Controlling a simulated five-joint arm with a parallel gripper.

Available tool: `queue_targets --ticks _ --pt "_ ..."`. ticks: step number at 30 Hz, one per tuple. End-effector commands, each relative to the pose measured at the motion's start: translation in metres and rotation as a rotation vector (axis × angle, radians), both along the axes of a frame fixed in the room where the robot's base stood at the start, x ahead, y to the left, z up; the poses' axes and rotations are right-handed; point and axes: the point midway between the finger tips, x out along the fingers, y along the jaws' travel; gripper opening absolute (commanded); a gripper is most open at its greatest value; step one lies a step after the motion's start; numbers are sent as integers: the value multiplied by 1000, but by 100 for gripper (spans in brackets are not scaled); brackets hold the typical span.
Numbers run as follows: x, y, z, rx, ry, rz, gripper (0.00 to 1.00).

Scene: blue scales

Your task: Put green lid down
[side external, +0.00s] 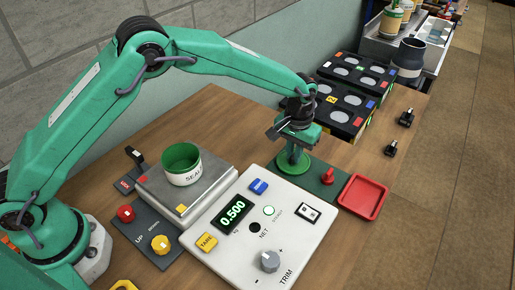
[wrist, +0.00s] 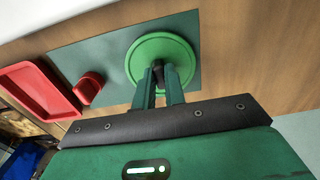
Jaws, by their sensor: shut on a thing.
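The green lid (side external: 283,165) is a round disc at the left end of a dark green mat (side external: 334,191). My gripper (side external: 295,152) is above the lid, its fingers shut on the dark knob at its middle. The wrist view shows the lid (wrist: 150,45) over the mat (wrist: 70,50), with my gripper's fingertips (wrist: 159,75) around the knob. The lid looks flat and very close to the mat; I cannot tell whether it touches. The open green-and-white tin (side external: 183,166) stands upright on the scale plate (side external: 218,182).
A red knobbed piece (side external: 327,176) stands on the mat, also in the wrist view (wrist: 88,88). A red tray (side external: 362,197) lies right of it. The white control panel (side external: 290,240) reads 0.500. Black racks (side external: 345,105) stand behind my gripper.

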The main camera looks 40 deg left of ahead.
Motion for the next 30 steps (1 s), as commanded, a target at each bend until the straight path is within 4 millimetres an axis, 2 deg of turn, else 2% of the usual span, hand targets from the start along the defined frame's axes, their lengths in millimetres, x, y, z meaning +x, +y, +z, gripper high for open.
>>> queue_targets --ticks 3,4,6,7,20,26,30 --pt "0 0 -3 0 0 0 0" --pt "0 0 -3 0 0 0 18" --pt "0 0 -3 0 0 0 31" --pt "0 0 -3 0 0 0 34" --pt "0 0 2 0 0 0 34" --pt "0 0 19 -1 -2 0 34" --pt "1 0 39 -1 -3 0 34"
